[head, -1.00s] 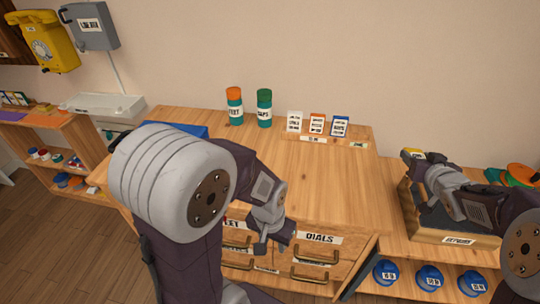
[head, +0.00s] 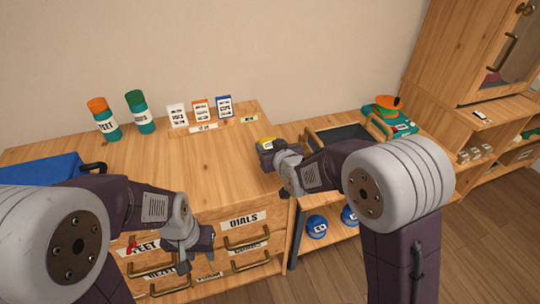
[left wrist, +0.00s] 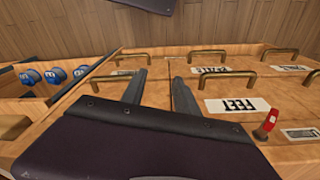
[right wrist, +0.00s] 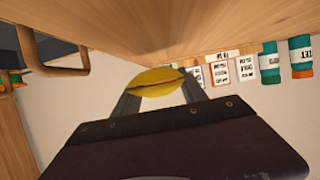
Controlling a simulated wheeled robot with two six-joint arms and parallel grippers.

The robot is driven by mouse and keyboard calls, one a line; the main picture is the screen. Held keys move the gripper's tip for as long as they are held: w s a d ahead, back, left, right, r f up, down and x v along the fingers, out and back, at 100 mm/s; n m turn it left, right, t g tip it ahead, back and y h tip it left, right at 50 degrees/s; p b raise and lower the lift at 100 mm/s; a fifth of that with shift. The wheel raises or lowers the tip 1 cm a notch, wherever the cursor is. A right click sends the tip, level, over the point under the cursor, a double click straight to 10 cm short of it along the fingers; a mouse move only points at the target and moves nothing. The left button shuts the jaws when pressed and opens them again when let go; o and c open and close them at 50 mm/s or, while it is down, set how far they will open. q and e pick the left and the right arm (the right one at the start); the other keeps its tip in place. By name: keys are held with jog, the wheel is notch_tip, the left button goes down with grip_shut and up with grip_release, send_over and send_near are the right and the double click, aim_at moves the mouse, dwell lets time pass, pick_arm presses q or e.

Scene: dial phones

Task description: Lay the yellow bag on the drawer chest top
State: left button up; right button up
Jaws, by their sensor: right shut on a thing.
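The yellow bag (head: 266,142) is held between the fingers of my right gripper (head: 267,153), which is shut on it. In the right wrist view the bag (right wrist: 158,82) shows between the two fingertips, close to the wooden surface. In the head view it appears at the right edge of the drawer chest top (head: 150,165); whether it touches the top I cannot tell. My left gripper (head: 208,242) is open and empty in front of the chest's labelled drawers; its two spread fingers (left wrist: 160,85) show in the left wrist view.
Two bottles (head: 104,120) and several small cards (head: 200,110) stand along the back of the top. A blue bin (head: 40,170) sits at its left. An open crate (head: 345,135) stands to the right. The middle of the top is clear.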

notch_tip(320, 180, down, 4)
jog(key=shift+r+b, duration=0.25)
jog(key=shift+b, duration=0.25)
jog(key=shift+w, duration=0.1)
jog(key=shift+r, duration=0.1)
jog(key=shift+f, duration=0.2)
jog(key=o, duration=1.4)
jog(key=shift+c, duration=0.2)
